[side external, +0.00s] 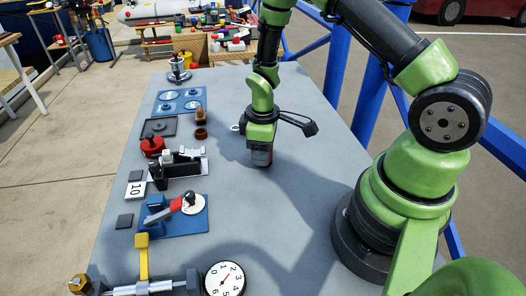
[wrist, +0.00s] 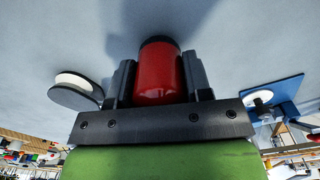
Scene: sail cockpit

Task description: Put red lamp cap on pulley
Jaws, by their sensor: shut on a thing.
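The red lamp cap (wrist: 158,75) is held between the two dark fingers of my gripper (wrist: 160,82) in the wrist view. It has a dark rim at its far end. In the side view my gripper (side external: 262,157) hangs low over the middle of the grey table, with a dull red patch between its fingers. Whether the cap touches the table is unclear. A dark-edged disc with a white layer (wrist: 75,88) is left of the gripper in the wrist view. It may be the pulley, but I cannot tell.
A blue base (side external: 187,215) with a red lever is left of the gripper. A black fixture (side external: 178,168), a red knob (side external: 152,146) and a blue panel (side external: 180,101) line the left side. A dial gauge (side external: 225,278) stands in front. The table's middle is mostly clear.

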